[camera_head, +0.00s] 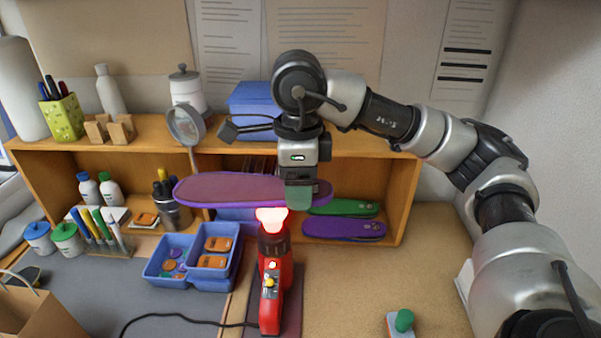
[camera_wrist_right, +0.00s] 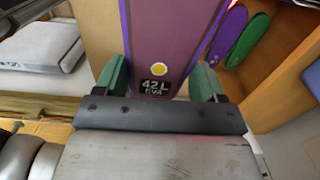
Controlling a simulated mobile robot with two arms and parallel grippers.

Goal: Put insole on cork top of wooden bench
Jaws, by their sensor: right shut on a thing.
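A long purple-edged insole with a dull red-brown face (camera_head: 235,189) is held level in front of the wooden shelf. My right gripper (camera_head: 299,195) is shut on its right end. In the right wrist view the insole (camera_wrist_right: 165,35) lies between the two green fingertips of the gripper (camera_wrist_right: 168,85), with a yellow dot and "42 L EVA" printed on it. The cork top (camera_head: 370,285) is the tan surface at the lower right. A red heat tool (camera_head: 271,290) with a glowing nozzle stands upright just below the insole. My left gripper is not in view.
A green and a purple insole (camera_head: 345,229) lie in the shelf (camera_head: 398,190) at the right. Blue bins (camera_head: 168,262) stand to the left of the heat tool. A green-knobbed object (camera_head: 403,320) sits on the cork near the front. The cork between is clear.

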